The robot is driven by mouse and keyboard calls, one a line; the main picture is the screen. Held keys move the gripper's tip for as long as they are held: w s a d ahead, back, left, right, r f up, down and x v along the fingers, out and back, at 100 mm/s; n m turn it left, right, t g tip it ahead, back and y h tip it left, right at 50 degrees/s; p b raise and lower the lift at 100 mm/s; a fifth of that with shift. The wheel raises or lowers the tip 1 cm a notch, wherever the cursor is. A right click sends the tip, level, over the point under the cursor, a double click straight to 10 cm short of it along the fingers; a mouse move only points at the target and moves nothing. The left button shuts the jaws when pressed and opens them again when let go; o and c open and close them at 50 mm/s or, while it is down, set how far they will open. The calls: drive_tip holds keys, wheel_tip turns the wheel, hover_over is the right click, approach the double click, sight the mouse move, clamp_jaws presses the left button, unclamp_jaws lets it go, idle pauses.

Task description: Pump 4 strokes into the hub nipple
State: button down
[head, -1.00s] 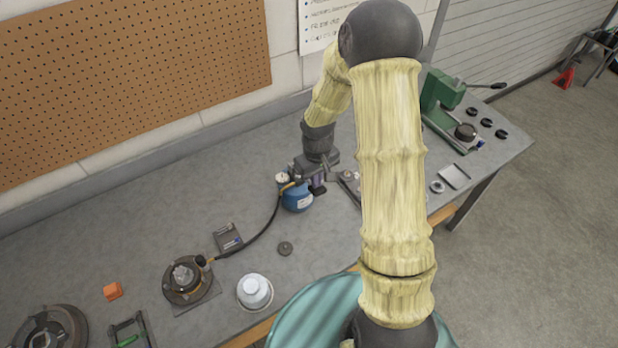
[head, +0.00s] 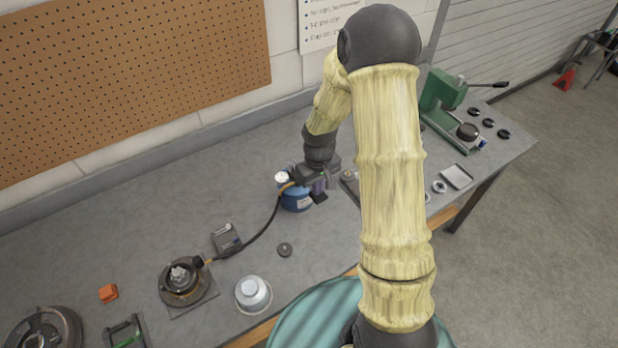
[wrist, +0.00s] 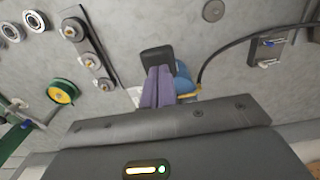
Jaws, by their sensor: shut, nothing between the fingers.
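The blue grease pump (head: 296,200) stands on the bench with a round white gauge (head: 281,177) on top. Its black hose (head: 262,233) curves to the hub (head: 183,280), which sits on a square plate. The hose end meets the hub's upper right edge; the nipple itself is too small to tell. My gripper (head: 319,188) is low at the pump's right side, its purple fingers together. In the wrist view the fingers (wrist: 157,86) end at a dark square block and partly hide the blue pump (wrist: 186,77). I cannot tell whether they touch the pump or its handle.
A white cup (head: 253,291), a small dark disc (head: 285,250), a grey box (head: 226,238) and an orange block (head: 108,293) lie on the bench. A green press (head: 442,97) stands at the right end.

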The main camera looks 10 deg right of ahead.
drive_tip(key=shift+s+f+b, duration=0.1)
drive_tip(key=shift+f+b, duration=0.3)
drive_tip(key=shift+f, duration=0.4)
drive_tip(key=shift+f+b, duration=0.85)
drive_tip(key=shift+f, duration=0.15)
drive_tip(key=shift+w+a+r+p, duration=0.1)
drive_tip(key=shift+w+r+p, duration=0.05)
drive_tip(key=shift+r+p, duration=0.9)
drive_tip(key=shift+w+r+p, duration=0.2)
drive_tip(key=shift+r+p, duration=0.7)
drive_tip(key=shift+r, duration=0.4)
drive_tip(key=shift+w+a+r+p, duration=0.1)
drive_tip(key=shift+w+r+p, duration=0.05)
drive_tip(key=shift+r+p, duration=0.9)
drive_tip(key=shift+s+d+f+b, duration=0.1)
drive_tip(key=shift+s+f+b, duration=0.05)
drive_tip(key=shift+f+b, duration=0.45)
drive_tip(key=shift+s+d+f+b, duration=0.1)
drive_tip(key=shift+s+f+b, duration=0.05)
drive_tip(key=shift+f+b, duration=0.4)
